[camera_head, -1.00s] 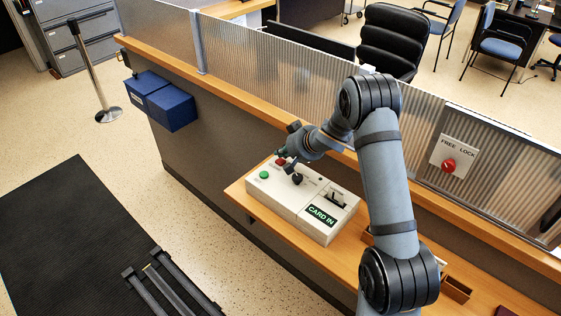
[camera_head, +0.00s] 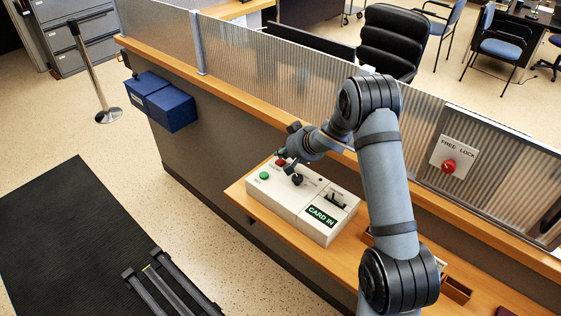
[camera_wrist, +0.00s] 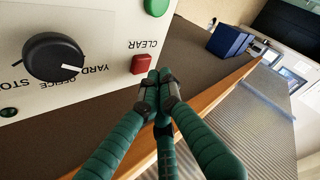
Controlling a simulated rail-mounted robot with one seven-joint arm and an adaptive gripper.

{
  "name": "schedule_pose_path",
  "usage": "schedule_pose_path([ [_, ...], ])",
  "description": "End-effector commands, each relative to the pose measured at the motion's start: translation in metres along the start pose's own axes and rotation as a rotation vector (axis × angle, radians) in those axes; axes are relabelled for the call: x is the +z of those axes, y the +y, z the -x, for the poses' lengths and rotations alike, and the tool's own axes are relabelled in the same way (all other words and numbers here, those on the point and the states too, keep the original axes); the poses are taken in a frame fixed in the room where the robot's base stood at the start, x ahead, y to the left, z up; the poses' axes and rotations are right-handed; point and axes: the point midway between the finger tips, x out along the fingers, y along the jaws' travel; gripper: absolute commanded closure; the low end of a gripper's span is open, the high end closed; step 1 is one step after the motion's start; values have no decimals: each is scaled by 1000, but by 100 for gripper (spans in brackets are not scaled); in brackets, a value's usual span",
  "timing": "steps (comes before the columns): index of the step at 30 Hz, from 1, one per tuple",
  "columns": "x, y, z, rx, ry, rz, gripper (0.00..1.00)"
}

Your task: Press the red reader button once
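The red reader button (camera_head: 280,162) sits at the far left end of a pale reader box (camera_head: 318,232) on the counter shelf. In the wrist view the red button (camera_wrist: 142,64) is square, with the word CLEAR beside it. My gripper (camera_wrist: 156,78) is shut and empty, its dark fingertips together just at the lower right of the button. In the head view my gripper (camera_head: 283,155) is small and close to the button. I cannot tell whether the tips touch it.
Near the red button are a green button (camera_head: 264,175) and a black selector knob (camera_head: 297,179). The box also has a card slot and a lit CARD IN display (camera_head: 321,216). A ribbed glass screen (camera_head: 290,65) runs behind the shelf. A blue box (camera_head: 170,106) hangs left.

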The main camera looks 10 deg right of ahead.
Motion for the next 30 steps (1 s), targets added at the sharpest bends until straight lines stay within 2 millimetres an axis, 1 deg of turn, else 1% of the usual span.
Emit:
schedule_pose_path([
  [9,6,2,-6,-1,-1,0,100],
  [30,8,3,-9,0,0,0,100],
])
